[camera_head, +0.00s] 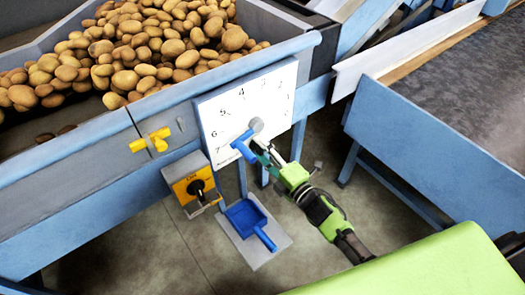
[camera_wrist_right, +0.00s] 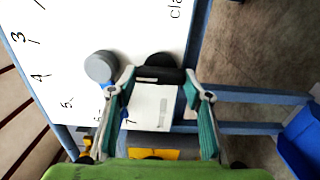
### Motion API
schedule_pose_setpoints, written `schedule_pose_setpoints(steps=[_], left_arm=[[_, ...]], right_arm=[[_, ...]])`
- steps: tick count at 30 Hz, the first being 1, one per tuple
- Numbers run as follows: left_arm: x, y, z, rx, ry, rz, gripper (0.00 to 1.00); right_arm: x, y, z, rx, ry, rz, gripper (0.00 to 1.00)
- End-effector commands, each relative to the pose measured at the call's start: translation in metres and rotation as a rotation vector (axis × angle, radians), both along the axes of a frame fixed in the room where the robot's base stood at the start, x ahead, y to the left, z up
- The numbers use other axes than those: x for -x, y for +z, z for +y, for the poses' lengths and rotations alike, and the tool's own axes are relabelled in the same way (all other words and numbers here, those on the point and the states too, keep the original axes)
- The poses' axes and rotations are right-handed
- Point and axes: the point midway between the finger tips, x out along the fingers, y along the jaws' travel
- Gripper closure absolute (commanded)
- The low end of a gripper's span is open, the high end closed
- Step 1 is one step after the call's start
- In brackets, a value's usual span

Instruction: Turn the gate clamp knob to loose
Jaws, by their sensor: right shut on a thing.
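The white dial plate (camera_head: 222,110) with numbers is on the blue side of the grader. A grey round hub (camera_head: 256,125) with a blue lever (camera_head: 243,149) is on it. In the right wrist view, the black clamp knob (camera_wrist_right: 160,72) lies between the fingertips of my right gripper (camera_wrist_right: 162,84), which is shut on it beside the grey hub (camera_wrist_right: 100,66). In the head view my right gripper (camera_head: 270,155) reaches up to the plate's lower edge and hides the knob. The knob's setting is not readable. My left gripper is out of view.
A hopper full of potatoes (camera_head: 150,45) is above. A blue-framed conveyor (camera_head: 430,130) stands at right. Floor shows between.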

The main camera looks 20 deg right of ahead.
Motion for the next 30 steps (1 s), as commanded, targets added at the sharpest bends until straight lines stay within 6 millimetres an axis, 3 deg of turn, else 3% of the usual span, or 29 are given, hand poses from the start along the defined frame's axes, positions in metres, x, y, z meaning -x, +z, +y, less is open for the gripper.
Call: schedule_pose_setpoints(steps=[9, 10, 12, 23, 30], left_arm=[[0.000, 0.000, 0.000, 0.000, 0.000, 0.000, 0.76], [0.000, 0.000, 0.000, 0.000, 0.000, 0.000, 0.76], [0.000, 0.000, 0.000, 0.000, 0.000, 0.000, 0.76], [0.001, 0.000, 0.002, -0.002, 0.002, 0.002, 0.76], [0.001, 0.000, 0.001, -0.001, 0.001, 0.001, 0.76]], right_arm=[[0.001, -0.002, 0.000, 0.012, 0.000, 0.000, 0.76], [0.001, -0.002, 0.000, 0.012, 0.000, 0.000, 0.52], [0.001, -0.002, 0.000, 0.011, 0.000, 0.000, 0.38], [0.002, -0.001, -0.001, 0.006, 0.000, 0.000, 0.38], [0.030, -0.003, -0.011, 0.007, 0.000, 0.004, 0.38]])
